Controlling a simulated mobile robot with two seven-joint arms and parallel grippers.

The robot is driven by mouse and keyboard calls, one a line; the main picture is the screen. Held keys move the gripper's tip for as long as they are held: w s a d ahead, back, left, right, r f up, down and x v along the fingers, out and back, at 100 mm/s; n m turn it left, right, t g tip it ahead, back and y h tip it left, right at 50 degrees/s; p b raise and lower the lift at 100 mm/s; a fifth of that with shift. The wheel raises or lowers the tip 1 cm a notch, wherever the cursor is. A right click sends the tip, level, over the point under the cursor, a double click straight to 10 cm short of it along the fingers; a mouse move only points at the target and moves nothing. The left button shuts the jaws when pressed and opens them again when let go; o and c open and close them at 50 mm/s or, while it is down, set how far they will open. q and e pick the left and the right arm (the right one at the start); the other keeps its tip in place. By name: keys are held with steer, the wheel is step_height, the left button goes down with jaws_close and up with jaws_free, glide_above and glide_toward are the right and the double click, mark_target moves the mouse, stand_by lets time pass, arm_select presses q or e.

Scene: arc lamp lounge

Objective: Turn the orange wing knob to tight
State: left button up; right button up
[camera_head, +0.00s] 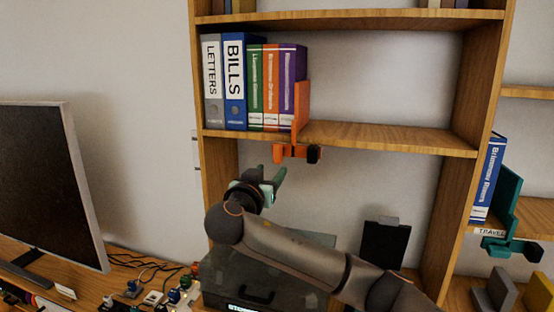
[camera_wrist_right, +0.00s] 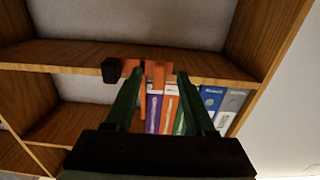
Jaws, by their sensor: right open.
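An orange bookend clamp (camera_head: 302,104) stands on the middle shelf against the books, with its lower part under the shelf edge. The orange knob fitting (camera_head: 290,152) hangs below that edge, with a black block (camera_head: 314,154) at its right end. I cannot tell the wing's exact angle. In the right wrist view, the orange fitting (camera_wrist_right: 158,72) and the black block (camera_wrist_right: 110,70) show beyond the fingers. My right gripper (camera_head: 267,174) is open and empty, below and left of the fitting, apart from it. Its two green fingers (camera_wrist_right: 160,78) point toward the shelf. My left gripper is out of view.
Several upright binders (camera_head: 235,82) fill the shelf's left side. A teal bookend clamp (camera_head: 506,205) is on the right shelf. A dark case (camera_head: 260,285) sits below my right arm, and a monitor (camera_head: 50,185) stands left.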

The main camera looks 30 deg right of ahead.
mark_target(279, 153)
steer(key=p+x, duration=0.1)
steer(key=x, duration=0.5)
steer(key=shift+c, duration=0.2)
jaws_close()
stand_by(0.4)
